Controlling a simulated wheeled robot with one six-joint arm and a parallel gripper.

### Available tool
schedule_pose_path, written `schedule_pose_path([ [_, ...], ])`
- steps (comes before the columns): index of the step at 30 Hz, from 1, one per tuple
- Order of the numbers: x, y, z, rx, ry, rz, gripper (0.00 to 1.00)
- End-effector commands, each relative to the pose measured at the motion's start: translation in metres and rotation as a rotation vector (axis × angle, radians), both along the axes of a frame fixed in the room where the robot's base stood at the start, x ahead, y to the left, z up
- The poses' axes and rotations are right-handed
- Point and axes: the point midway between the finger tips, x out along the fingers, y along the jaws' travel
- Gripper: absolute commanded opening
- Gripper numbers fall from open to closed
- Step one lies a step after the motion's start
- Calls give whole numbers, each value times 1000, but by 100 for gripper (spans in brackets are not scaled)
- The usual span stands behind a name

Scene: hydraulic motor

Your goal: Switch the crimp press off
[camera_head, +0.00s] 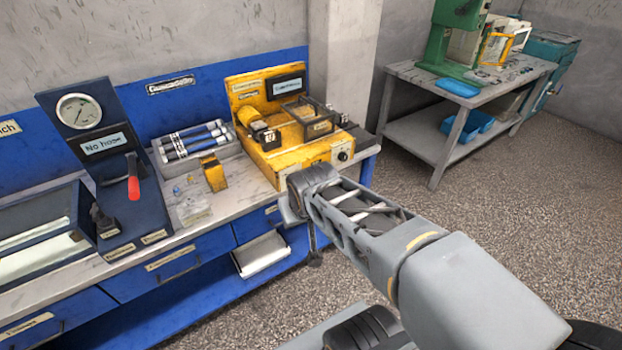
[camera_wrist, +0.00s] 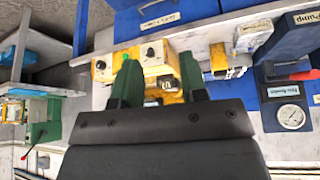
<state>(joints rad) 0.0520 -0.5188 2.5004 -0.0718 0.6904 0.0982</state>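A yellow machine (camera_head: 290,130), which I take to be the crimp press, stands on the right end of the blue bench; its sign is too small to read. Its front face has a round black knob (camera_head: 342,155). In the wrist view the yellow front (camera_wrist: 158,70) appears upside down, with two dark knobs and a small green spot (camera_wrist: 126,56) beside a fingertip. My gripper (camera_wrist: 158,68) has its two dark green fingers apart, with nothing visible between them. In the head view my arm's end is just in front of the machine's lower front; the fingers are hidden there.
Left of the machine are a small yellow block (camera_head: 214,174), a tray of blue tubes (camera_head: 200,142) and a dark gauge stand (camera_head: 85,115) with a red-handled lever (camera_head: 133,178). A white holder (camera_head: 262,256) hangs below the bench edge. A green press (camera_head: 455,40) stands on a separate table.

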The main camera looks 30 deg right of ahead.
Motion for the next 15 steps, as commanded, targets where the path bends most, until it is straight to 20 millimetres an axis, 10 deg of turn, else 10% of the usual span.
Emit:
schedule_pose_path([
  [9,102,-90,-103,65,-532,-269,39],
  [15,127,-115,-146,294,-811,-284,39],
])
